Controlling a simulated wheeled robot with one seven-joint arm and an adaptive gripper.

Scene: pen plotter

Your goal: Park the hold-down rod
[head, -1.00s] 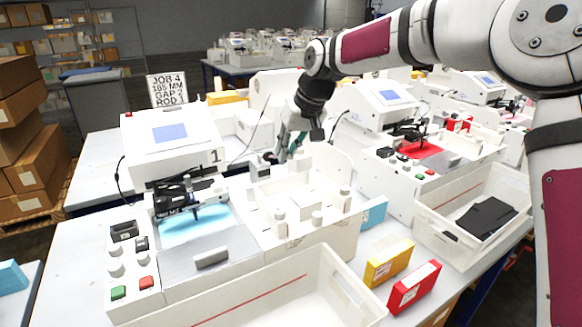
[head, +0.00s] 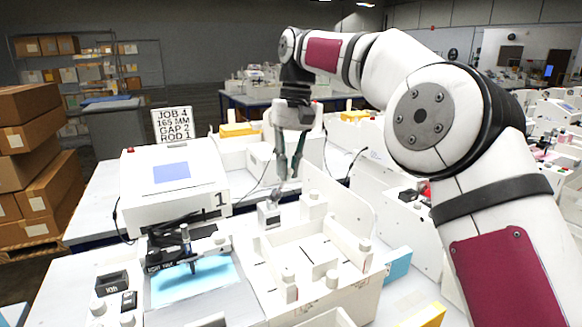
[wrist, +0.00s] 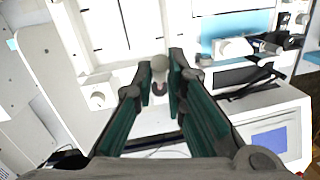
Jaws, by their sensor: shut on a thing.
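My gripper (head: 288,178) hangs above the back left corner of the white fixture (head: 345,283). In the wrist view my gripper (wrist: 161,85) has its green fingers closed in on a small pale round-ended piece (wrist: 160,67), apparently the hold-down rod, with a dark part below it. Most of its length is hidden or too small to make out. Below the fingertips in the head view is a small pale block (head: 269,215) with a dark front. Whether the held piece touches it I cannot tell. Several white posts stand on the fixture's edges, one being a post (head: 288,288) at the front left.
Plotter 1 (head: 172,185) stands left, with its pen carriage (head: 185,243) over a lit blue sheet (head: 215,285). A sign (head: 172,126) reads JOB 4, 165 MM, GAP 2, ROD 1. A tall white panel (head: 340,205) rises behind the fixture. Cardboard boxes (head: 25,150) are stacked left.

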